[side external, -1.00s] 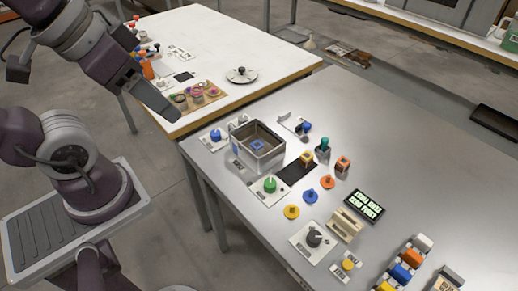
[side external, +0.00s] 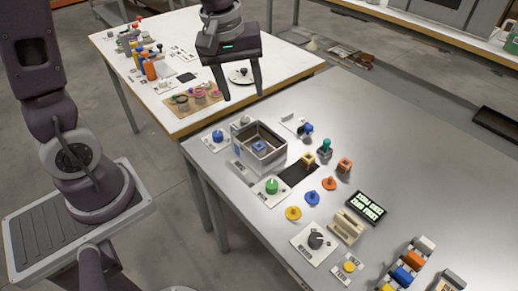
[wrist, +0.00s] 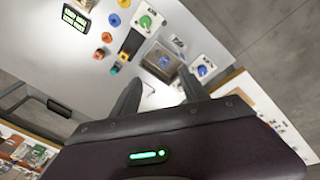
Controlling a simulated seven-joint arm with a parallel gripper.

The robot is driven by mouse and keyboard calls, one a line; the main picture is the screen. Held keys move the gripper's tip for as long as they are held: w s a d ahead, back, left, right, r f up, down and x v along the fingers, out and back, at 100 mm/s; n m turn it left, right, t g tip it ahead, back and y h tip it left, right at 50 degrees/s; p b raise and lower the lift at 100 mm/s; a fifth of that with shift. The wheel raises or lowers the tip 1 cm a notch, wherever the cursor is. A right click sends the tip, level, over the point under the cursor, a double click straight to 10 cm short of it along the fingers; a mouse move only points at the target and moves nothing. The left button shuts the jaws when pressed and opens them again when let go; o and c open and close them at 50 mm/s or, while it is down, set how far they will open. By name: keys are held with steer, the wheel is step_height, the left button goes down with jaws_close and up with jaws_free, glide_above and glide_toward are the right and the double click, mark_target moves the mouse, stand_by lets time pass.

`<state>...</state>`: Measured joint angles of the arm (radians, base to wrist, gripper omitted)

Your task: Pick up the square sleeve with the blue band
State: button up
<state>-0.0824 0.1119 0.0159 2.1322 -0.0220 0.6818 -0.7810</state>
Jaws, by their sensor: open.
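A small square blue piece (side external: 259,147), which looks like the square sleeve with the blue band, sits inside an open grey metal box (side external: 277,159) on the near table. The box walls hide its lower part. In the wrist view the blue piece (wrist: 164,61) shows small inside the box (wrist: 150,60), just ahead of my fingers. My gripper (side external: 243,97) is open and empty, fingers pointing down, well above the tables and behind the box in the side view. It also shows in the wrist view (wrist: 160,80).
A green knob (side external: 271,185) and a blue knob (side external: 218,136) stand on plates beside the box. A yellow square piece (side external: 308,160), an orange one (side external: 345,165) and a teal-topped piece (side external: 325,146) stand to its right.

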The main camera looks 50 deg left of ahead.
mark_target(259, 146)
steer(key=w+a+f+n, duration=0.1)
steer(key=w+f+n, duration=0.1)
steer(key=f, duration=0.3)
steer(key=w+a+f+n+g, duration=0.1)
steer(key=w+f+n, duration=0.1)
steer(key=f, duration=0.3)
steer(key=w+a+f+n+g, duration=0.1)
steer(key=w+f+n, duration=0.1)
steer(key=f, duration=0.3)
steer(key=shift+w+a+n, duration=0.1)
steer(key=shift+w+n, duration=0.2)
steer(key=shift+w, duration=0.2)
steer(key=shift+n, duration=0.6)
steer(key=f, duration=0.6)
steer(key=w+f, duration=0.1)
steer(key=f, duration=0.3)
steer(key=shift+a+f, duration=0.1)
steer(key=shift+a, duration=0.2)
jaws_close()
